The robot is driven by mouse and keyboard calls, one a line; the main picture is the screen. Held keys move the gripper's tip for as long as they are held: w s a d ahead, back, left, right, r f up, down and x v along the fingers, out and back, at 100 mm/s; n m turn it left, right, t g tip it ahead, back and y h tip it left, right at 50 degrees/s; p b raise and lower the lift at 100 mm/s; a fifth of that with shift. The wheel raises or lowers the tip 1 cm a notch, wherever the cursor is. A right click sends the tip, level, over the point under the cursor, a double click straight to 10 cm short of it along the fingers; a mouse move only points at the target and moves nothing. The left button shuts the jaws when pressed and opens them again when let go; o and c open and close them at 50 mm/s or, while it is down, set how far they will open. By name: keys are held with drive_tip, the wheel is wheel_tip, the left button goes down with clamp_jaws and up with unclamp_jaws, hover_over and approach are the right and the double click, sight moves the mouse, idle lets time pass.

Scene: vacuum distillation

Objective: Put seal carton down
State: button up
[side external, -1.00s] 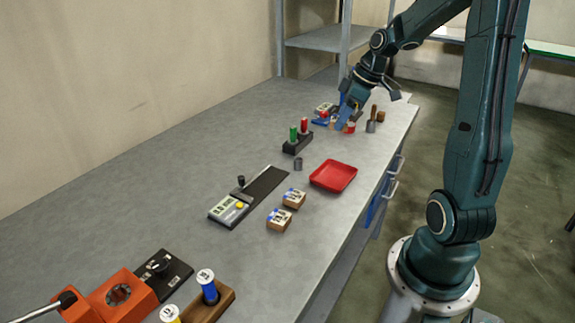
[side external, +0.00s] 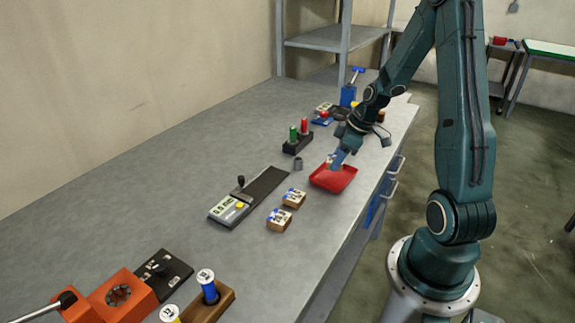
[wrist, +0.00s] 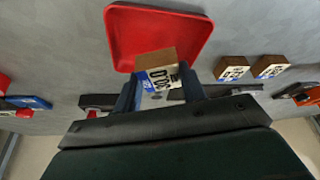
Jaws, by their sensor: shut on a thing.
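In the wrist view the gripper (wrist: 158,95) is shut on a small brown seal carton (wrist: 156,60) with a white, black-printed and blue label. The carton is in front of the near edge of the red tray (wrist: 122,35). In the side view the carton is mostly hidden by the fingers. I cannot tell whether it touches the tray.
Two similar cartons (side external: 294,197) (side external: 279,218) stand in front of the tray. A black strip device (side external: 250,195), a small grey cup (side external: 298,163) and a rack with green and red tubes (side external: 297,142) stand to the left. Bare bench lies along the left.

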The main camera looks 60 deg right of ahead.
drive_tip(key=shift+f, duration=1.9)
drive_tip(key=shift+f, duration=0.1)
drive_tip(key=o, duration=1)
drive_tip(key=shift+c, duration=0.2)
drive_tip(key=v, duration=1.2)
